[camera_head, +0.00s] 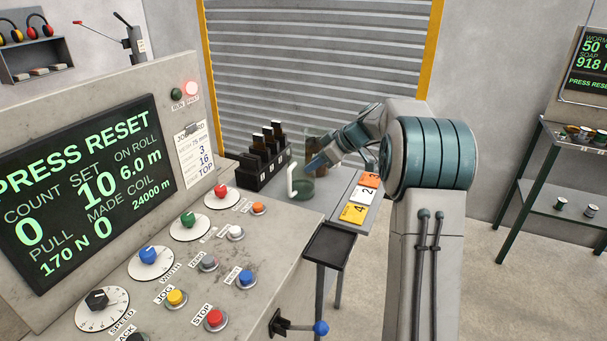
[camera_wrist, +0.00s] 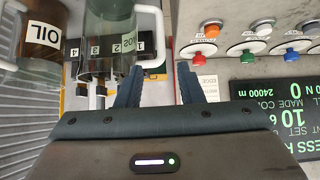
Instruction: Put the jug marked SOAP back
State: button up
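A see-through green jug (camera_head: 303,188) with a pale handle stands on the grey side bench in the head view, partly hidden by my gripper. In the wrist view this greenish clear jug (camera_wrist: 108,22) is at top left, beside and beyond the left finger; its small label looks like SOAP but is hard to read. A brown jug labelled OIL (camera_wrist: 42,38) is farther left; it shows behind my gripper in the head view (camera_head: 313,143). My gripper (camera_wrist: 159,84) has its fingers apart with nothing between them. In the head view it is just above the green jug (camera_head: 318,163).
A black rack (camera_head: 258,174) of dark bottles with numbered slots stands left of the jugs. Numbered orange, white and yellow cards (camera_head: 354,213) lie on the bench's right side. The control console (camera_head: 200,270) and a small black tray (camera_head: 330,246) are in front. A shutter is behind.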

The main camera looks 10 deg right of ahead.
jog(key=s+a+r+m+g+h, duration=0.1)
jog(key=s+a+r+m+h, duration=0.15)
jog(key=s, duration=0.75)
jog(key=s+a+r+m+g+h, duration=0.1)
jog(key=s+a+m, duration=0.15)
jog(key=s, duration=0.75)
jog(key=s+f+m+h, duration=0.2)
jog(key=s+f+m, duration=0.1)
jog(key=s, duration=0.7)
jog(key=s+d+f+m+h, duration=0.1)
jog(key=s+f+m, duration=0.1)
jog(key=s, duration=0.8)
jog(key=shift+f+m+h, duration=0.35)
jog(key=shift+f+m, duration=0.05)
jog(key=shift+f, duration=0.3)
jog(key=shift+d, duration=0.1)
